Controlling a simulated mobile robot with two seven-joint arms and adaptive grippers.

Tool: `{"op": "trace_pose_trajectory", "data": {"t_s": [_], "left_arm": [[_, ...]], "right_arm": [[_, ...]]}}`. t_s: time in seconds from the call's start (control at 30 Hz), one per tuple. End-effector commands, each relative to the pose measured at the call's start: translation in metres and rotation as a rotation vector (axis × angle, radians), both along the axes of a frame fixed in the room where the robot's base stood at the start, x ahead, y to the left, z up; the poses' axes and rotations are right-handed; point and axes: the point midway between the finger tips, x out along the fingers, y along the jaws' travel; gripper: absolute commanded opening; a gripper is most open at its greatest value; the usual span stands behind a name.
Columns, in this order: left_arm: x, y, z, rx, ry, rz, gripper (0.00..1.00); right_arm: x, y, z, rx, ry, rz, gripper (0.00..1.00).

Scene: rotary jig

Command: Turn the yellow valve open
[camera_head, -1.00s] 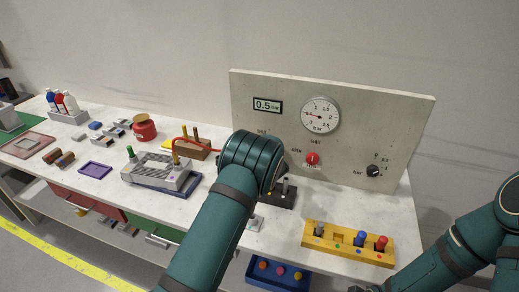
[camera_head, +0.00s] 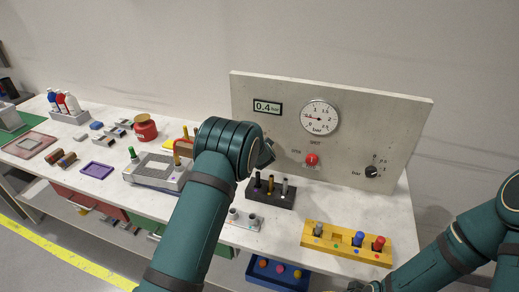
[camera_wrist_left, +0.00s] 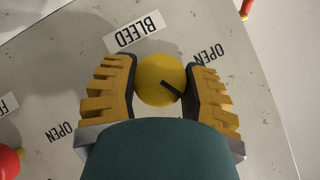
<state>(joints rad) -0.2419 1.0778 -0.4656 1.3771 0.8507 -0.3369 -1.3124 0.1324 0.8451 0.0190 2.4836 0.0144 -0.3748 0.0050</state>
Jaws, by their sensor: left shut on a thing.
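The yellow valve (camera_wrist_left: 158,80) is a round knob with a black pointer line, seen in the left wrist view. The line points to the lower right of the picture. My left gripper (camera_wrist_left: 160,82) is shut on the knob, one finger on each side. A BLEED label (camera_wrist_left: 138,31) lies above the knob and an OPEN label (camera_wrist_left: 208,55) to its upper right. In the head view my left arm hides the valve and the fingers. My right arm shows at the right edge; its fingers are not visible.

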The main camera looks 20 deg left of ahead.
Motion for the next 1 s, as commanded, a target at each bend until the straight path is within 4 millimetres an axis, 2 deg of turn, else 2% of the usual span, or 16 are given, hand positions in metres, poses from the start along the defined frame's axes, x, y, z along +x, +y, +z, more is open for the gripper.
{"op": "trace_pose_trajectory", "data": {"t_s": [0.27,0.6,0.8,1.0], "left_arm": [[0.001,0.003,-0.004,-0.263,0.004,0.002,0.11],[0.001,0.004,-0.007,-0.586,0.013,0.003,0.11],[0.001,0.004,-0.006,-0.766,0.021,0.004,0.11],[0.000,0.004,-0.003,-0.912,0.027,0.003,0.11]], "right_arm": [[-0.005,0.001,-0.034,-0.001,0.012,0.008,0.47],[-0.024,0.005,-0.097,0.009,0.054,0.041,0.47],[-0.016,0.004,-0.127,0.005,0.035,0.036,0.47],[-0.012,0.003,-0.141,0.004,0.025,0.034,0.47]]}}
